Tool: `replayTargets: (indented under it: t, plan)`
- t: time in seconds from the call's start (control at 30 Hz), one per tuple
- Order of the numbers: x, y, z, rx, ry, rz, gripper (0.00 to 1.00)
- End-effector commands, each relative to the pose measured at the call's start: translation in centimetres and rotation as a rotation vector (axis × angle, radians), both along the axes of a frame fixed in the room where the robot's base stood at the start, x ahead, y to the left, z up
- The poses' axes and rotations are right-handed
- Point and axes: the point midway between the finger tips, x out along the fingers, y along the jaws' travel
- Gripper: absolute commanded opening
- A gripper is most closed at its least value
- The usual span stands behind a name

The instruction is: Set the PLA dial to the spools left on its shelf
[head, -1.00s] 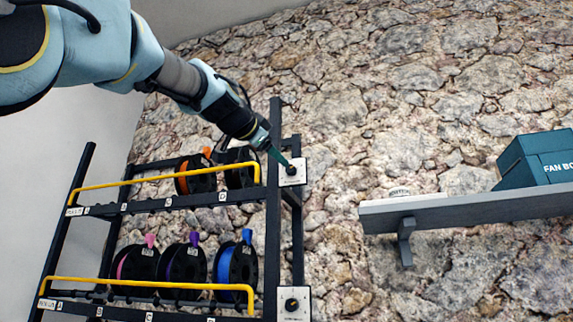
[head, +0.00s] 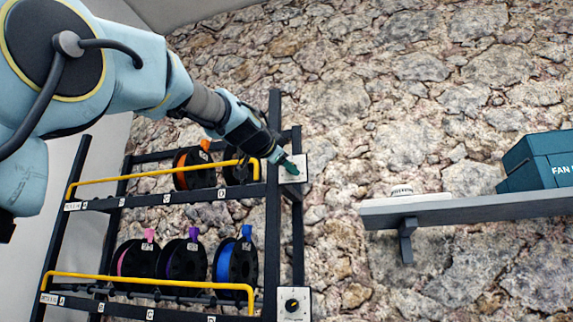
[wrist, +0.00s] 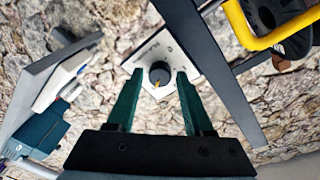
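The upper dial is a dark knob (wrist: 159,76) with a yellow mark, on a white plate (head: 298,172) fixed to the rack post at the upper shelf's right end. My gripper (wrist: 158,74) is open, its green fingers on either side of the knob, with gaps visible; depth is unclear. In the head view my gripper (head: 288,163) covers the knob. The upper shelf (head: 180,199) shows an orange spool (head: 194,169) and a dark spool (head: 237,171) partly behind my arm. The shelf name tags are too small to read.
The lower shelf (head: 150,313) holds a pink spool (head: 138,259), a purple spool (head: 182,260) and a blue spool (head: 236,264). A second dial (head: 293,304) sits at its right end. Yellow rails (head: 150,282) run along the fronts. A grey wall shelf (head: 470,208) with a teal box (head: 540,162) stands right.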

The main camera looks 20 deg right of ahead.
Motion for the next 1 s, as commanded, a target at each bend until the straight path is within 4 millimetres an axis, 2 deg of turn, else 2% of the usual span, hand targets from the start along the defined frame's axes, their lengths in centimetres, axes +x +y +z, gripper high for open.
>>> replayTargets:
  t: [0.07,0.43,1.0]
  plan:
    - [-0.01,0.02,0.01,0.000,0.000,0.000,0.42]
    - [-0.02,0.01,0.00,0.000,0.000,0.000,0.00]
    - [-0.02,-0.01,-0.23,-0.056,0.053,0.000,0.00]
